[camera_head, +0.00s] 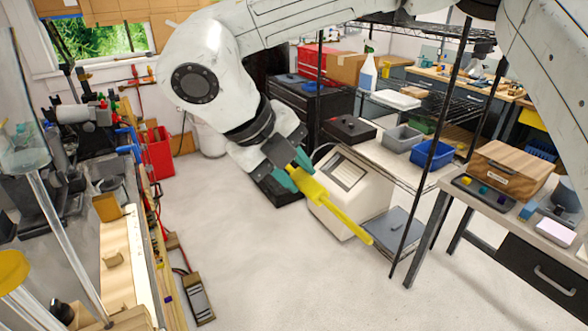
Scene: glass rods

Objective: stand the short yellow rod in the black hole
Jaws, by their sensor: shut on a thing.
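My gripper (296,171) hangs in mid-air near the centre of the camera_head view, with teal fingertips. It is shut on a yellow rod (335,210). The rod is thick near the fingers and thinner towards its free end, and it slants down to the right. A dark slab (485,194) with small yellow, blue and green spots lies on the workbench at the right, well apart from the rod. I cannot make out a black hole in this view.
A wooden box (517,166) and a pink-white block (555,233) are on the right workbench (470,207). A wire shelf with a blue bin (433,154) stands behind it. A cluttered bench runs along the left.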

